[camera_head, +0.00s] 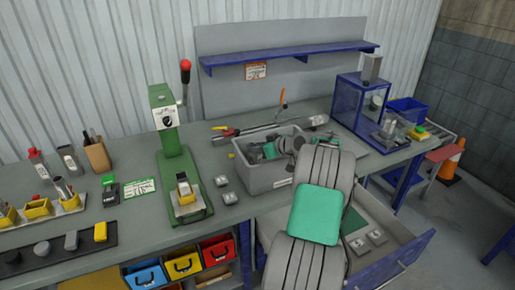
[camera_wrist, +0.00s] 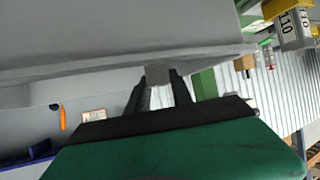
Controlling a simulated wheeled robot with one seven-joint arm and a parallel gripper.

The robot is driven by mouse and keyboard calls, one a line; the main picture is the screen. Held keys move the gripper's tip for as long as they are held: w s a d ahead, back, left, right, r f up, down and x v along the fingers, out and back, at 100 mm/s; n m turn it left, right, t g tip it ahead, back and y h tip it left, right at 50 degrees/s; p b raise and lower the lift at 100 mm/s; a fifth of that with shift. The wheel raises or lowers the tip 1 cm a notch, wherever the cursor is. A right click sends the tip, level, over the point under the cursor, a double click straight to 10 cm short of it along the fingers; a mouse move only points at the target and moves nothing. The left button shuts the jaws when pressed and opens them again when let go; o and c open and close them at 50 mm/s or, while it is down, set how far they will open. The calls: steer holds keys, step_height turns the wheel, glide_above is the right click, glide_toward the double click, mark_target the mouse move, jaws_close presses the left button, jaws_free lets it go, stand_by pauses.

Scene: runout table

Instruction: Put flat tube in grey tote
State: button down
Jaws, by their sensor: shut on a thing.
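The grey tote (camera_head: 270,180) stands on the bench, right of the green press, with its front and left walls in plain view. My gripper (camera_wrist: 160,98) shows in the wrist view, its dark fingers closed on a small grey piece (camera_wrist: 158,74), which I take to be the flat tube. Most of that piece is hidden. In the head view my arm comes up from the front and ends at the tote's opening; it hides the right part of the tote. I cannot tell whether the held piece touches the tote.
A long metal tool (camera_head: 270,129) lies behind the tote. The green press (camera_head: 172,150) stands to the left and a blue-framed machine (camera_head: 360,105) to the right. An open drawer (camera_head: 395,245) juts out below the bench. A blue shelf (camera_head: 290,57) hangs behind.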

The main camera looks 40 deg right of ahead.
steer(key=shift+f+b, duration=0.45)
steer(key=shift+r, duration=0.1)
steer(key=c, duration=1.1)
jaws_free()
